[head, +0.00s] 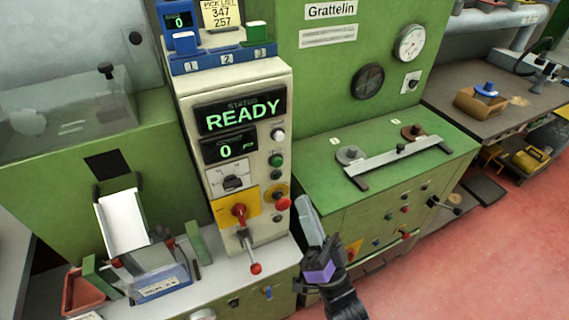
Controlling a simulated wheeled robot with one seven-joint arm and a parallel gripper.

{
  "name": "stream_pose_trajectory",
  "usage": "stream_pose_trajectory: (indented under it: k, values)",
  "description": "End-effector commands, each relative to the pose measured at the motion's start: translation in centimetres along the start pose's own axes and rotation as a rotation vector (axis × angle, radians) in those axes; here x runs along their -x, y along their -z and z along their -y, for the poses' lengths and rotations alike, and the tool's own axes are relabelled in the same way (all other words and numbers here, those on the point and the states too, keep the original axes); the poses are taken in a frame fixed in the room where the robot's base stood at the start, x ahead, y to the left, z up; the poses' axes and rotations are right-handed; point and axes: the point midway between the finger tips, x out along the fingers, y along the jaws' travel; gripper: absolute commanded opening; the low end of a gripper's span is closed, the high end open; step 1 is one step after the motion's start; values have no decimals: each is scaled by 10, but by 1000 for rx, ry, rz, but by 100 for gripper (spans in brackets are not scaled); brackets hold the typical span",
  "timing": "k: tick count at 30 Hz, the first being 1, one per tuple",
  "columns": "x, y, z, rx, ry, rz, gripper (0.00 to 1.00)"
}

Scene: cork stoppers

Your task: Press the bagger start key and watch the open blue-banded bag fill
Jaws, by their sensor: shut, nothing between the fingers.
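The bagger's pale control column (225,170) stands left of centre. Its status display (240,112) reads READY and the counter below (228,149) reads 0. A green key (276,160) sits on the column's right side, among white, black and red ones; I cannot read their labels. The blue-banded bag (160,284) seems to be the clear piece with a white label below the white chute (123,220); its contents are not clear. My gripper (305,208) is shut and empty, in front of the column's lower right, apart from the keys.
A red-knobbed lever (256,268) juts from the column's lower front, and a red mushroom button (281,203) sits above it. The red floor (480,260) is clear at the lower right.

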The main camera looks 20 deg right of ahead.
Motion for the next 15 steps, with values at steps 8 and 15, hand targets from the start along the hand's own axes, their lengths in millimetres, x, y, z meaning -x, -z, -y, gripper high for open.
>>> stream_pose_trajectory:
  k: [8, 15]
  values:
    - [0, 0, 0, -13, -1, 0, 0]
    - [-3, -2, -3, -12, -1, 0, 0]
